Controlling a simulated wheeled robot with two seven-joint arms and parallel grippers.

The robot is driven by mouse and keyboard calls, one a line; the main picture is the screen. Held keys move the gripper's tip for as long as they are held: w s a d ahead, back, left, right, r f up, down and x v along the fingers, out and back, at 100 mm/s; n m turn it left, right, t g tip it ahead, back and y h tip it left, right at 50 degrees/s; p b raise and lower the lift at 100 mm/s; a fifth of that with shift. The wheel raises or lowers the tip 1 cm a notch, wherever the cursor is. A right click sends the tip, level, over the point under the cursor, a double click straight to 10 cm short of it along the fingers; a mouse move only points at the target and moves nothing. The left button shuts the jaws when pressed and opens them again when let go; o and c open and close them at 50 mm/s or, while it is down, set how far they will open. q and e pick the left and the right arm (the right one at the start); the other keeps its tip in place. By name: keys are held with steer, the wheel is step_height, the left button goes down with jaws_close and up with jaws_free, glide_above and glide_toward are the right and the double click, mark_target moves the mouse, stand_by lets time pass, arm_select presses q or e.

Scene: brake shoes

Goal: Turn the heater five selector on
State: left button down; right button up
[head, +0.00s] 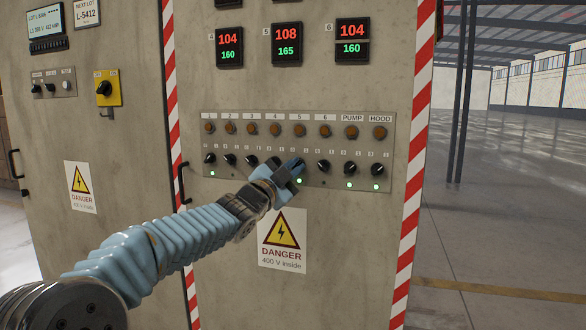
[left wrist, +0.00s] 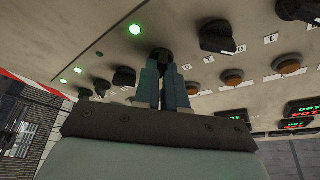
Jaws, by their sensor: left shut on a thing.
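The heater five selector is a black knob in the lower row of the switch panel (head: 262,187); in the head view my gripper mostly hides it. My left gripper (head: 292,171) reaches it from the lower left. In the left wrist view, my gripper's two fingers (left wrist: 166,75) are shut on either side of the selector's black knob (left wrist: 160,54). The green lamp (head: 299,181) under selector five is lit; it also glows in the left wrist view (left wrist: 134,28). The exact angle of the knob is hidden by the fingers. My right gripper is not in view.
Selector six (head: 323,167) is close on the right, and selector four (left wrist: 217,37) on the other side. The lamps under one, PUMP (head: 349,184) and HOOD (head: 376,187) are also lit green. A danger sign (head: 282,240) is below the panel. A cabinet handle (head: 183,183) sticks out left.

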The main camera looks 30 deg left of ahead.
arm_select(q)
steer(key=c, duration=1.2)
jaws_free()
steer(key=b+v, duration=0.1)
steer(key=v, duration=1.2)
steer(key=shift+s+f, duration=0.15)
steer(key=shift+s, duration=0.2)
